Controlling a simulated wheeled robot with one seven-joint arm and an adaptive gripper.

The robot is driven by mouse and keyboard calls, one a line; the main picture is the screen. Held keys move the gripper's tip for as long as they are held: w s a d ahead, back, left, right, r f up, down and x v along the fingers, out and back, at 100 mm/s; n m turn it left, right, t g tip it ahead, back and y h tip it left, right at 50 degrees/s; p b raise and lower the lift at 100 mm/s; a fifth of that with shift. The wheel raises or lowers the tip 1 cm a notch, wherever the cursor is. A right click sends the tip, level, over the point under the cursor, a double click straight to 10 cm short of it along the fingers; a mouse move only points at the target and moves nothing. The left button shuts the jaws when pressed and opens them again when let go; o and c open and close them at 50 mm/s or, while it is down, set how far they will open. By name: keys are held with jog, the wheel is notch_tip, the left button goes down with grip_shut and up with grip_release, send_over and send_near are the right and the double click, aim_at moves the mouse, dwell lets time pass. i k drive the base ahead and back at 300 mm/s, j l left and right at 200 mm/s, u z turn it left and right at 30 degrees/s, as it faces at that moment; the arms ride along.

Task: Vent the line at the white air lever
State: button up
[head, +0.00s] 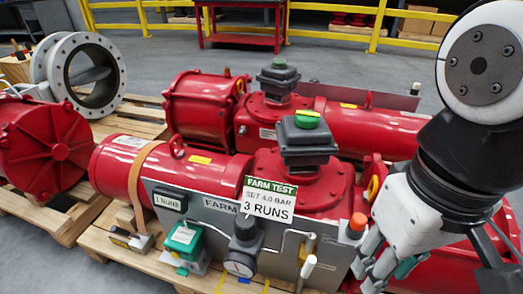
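A small white-tipped lever (308,267) stands at the lower front of the grey panel (215,210), beside bent metal tubing. It looks like the white air lever. My gripper (369,278) hangs to the right of it, in front of the panel's right end, with its fingers pointing down and left. A gap shows between the lever and the fingers. The fingers overlap in this view, so their opening is unclear. A round pressure gauge (239,265) under a black regulator knob (246,229) sits left of the lever.
An orange-topped post (357,225) stands close to my gripper. A sign reading "3 RUNS" (268,200) is on the panel. A green-topped box (184,240) is at left. Red actuators (175,170) on wooden pallets fill the middle; a yellow railing (300,6) runs behind.

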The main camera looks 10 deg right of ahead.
aim_at(305, 272)
jog(key=k+l+u, duration=0.1)
jog(key=u, duration=0.4)
jog(key=k+l+u, duration=0.1)
jog(key=l+u, duration=0.15)
jog(key=u, duration=0.25)
jog(key=k+l+u, duration=0.1)
jog(key=u, duration=0.4)
jog(key=k+l, duration=0.1)
jog(key=k, duration=0.55)
jog(key=k+z, duration=0.2)
jog(key=z, duration=0.2)
jog(key=k+l+z, duration=0.2)
jog(key=z, duration=0.25)
jog(key=k+l+z, duration=0.15)
jog(key=z, duration=0.25)
